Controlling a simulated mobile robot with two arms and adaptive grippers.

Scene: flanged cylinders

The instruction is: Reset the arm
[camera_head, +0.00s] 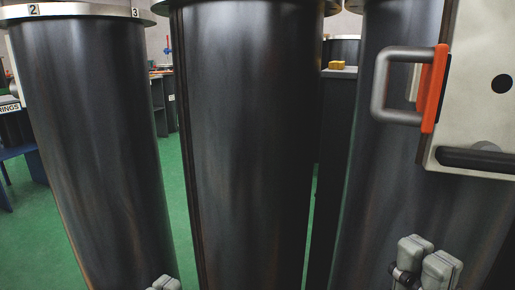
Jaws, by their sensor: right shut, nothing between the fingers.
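My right gripper (425,265) shows at the bottom right, in front of the right dark cylinder (375,165). Its two grey fingertips are close together, shut with nothing between them. Of my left gripper (163,284) only the grey tips show at the bottom edge, between the left cylinder (90,140) and the middle cylinder (245,140). Its opening cannot be judged. Most of both arms is out of view.
The three tall cylinders stand close in front. The left one has a pale flange (75,10) marked 2 and 3. A pale panel (480,90) with a grey handle (380,88) on an orange mount fills the upper right. Green floor (180,200) shows between cylinders.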

